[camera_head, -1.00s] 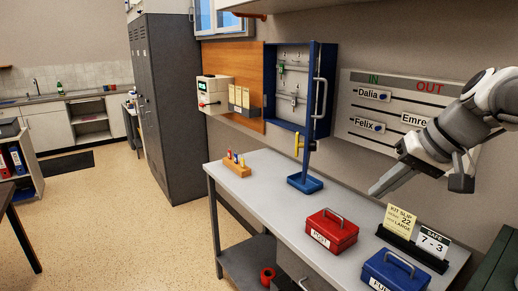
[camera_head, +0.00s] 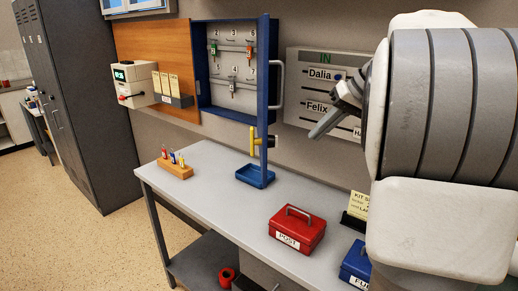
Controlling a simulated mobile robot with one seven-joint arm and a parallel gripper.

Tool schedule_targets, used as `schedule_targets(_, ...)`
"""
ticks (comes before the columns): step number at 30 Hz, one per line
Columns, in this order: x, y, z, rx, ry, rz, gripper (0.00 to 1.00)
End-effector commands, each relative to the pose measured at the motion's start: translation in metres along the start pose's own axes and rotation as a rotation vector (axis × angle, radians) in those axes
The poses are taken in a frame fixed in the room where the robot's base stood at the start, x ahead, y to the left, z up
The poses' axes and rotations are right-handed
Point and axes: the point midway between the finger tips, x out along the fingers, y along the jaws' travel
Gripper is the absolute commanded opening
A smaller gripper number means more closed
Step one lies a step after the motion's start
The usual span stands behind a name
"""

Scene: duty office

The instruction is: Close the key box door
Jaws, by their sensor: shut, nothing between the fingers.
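The blue key box (camera_head: 198,65) hangs on the wall with its front open. Keys hang on hooks inside. Its blue door (camera_head: 264,75) stands swung out at the right side and shows nearly edge-on. A grey bar handle (camera_head: 281,88) is on the door's right face. My gripper (camera_head: 318,132) is shut and empty, to the right of the door and handle, in front of the in/out board. It appears apart from the door. My own arm hides part of the gripper and the right of the view.
The grey bench (camera_head: 215,190) holds a blue tray (camera_head: 255,178) below the door, a red cash box (camera_head: 297,230), a blue cash box (camera_head: 354,263) and a wooden block (camera_head: 175,171). A yellow item (camera_head: 253,140) is by the blue upright above the tray. The floor at left is clear.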

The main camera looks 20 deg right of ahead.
Motion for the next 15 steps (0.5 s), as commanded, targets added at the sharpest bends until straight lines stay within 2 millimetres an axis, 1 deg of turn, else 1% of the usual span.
schedule_targets(4,0.003,0.002,-0.002,-0.001,0.002,0.0,0.0)
schedule_targets(8,0.016,0.001,-0.002,-0.002,-0.001,-0.002,0.0)
schedule_targets(11,0.035,0.001,-0.001,-0.002,-0.003,-0.002,0.0)
schedule_targets(15,0.066,0.0,-0.001,-0.003,-0.004,-0.002,0.0)
